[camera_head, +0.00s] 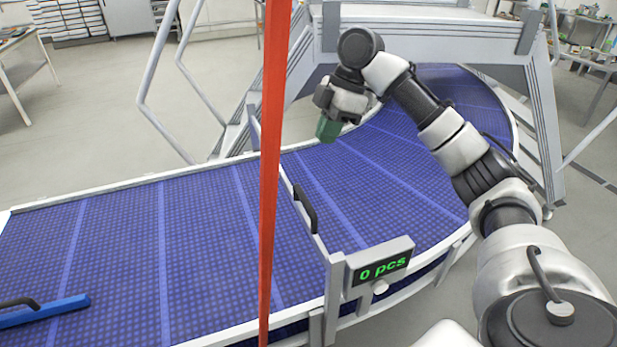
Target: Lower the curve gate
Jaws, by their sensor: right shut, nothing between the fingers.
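A thin grey gate plate (315,238) with a black handle (306,208) crosses the blue belt (210,230) where the straight part meets the curve. I take it as the curve gate; I cannot tell whether its lower edge touches the belt. A red upright bar hides part of it. My right gripper (328,130), with green fingers, is shut and empty above the curved belt, beyond and right of the handle, apart from it. My left gripper is not in view.
The red bar (271,170) stands upright in the foreground. A counter reading "0 pcs" (382,263) is at the belt's front edge. A blue bar (50,312) with a black handle lies at lower left. A grey frame (545,110) spans the curve.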

